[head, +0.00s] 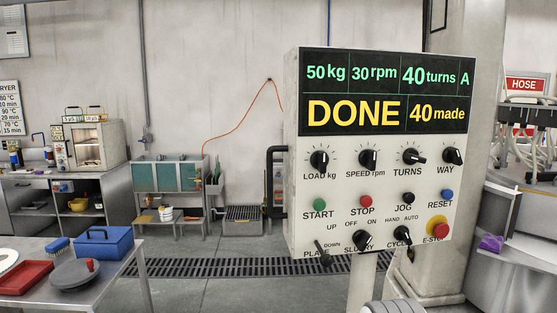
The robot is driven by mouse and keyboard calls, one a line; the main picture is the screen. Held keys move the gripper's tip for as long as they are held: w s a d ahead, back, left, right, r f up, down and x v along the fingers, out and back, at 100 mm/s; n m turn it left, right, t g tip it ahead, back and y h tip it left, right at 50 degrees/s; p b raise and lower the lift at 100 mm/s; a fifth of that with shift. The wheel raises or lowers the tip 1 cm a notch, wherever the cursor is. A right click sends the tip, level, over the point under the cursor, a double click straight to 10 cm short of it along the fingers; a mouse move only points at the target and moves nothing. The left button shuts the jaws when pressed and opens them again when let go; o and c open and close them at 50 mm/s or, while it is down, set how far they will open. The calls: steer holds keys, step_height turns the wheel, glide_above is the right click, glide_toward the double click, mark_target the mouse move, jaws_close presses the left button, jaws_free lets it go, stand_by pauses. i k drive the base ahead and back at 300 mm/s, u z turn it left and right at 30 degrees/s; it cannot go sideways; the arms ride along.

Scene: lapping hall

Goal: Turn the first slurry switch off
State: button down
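The control panel (292,150) stands at the right on a pale post, with its face toward me. The slurry switch (362,240) is a black knob in the bottom row, over the label SLURRY. OFF is printed at its upper left and ON at its upper right. Its pointer seems to lean to the upper right, toward ON, but it is small. The display (353,112) reads DONE and 40 made.
Close to the slurry switch are the plate lever (323,256) at left, the cycle knob (403,234) and the E-stop (440,229) at right. A table with a blue box (103,243) and red tray (24,276) stands front left. The floor between is open, crossed by a drain grate (215,268).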

mark_target(361, 238)
steer(key=z, duration=1.35)
steer(key=k, duration=0.8)
steer(key=u, duration=0.65)
steer(key=i, duration=1)
steer(key=u, duration=0.1)
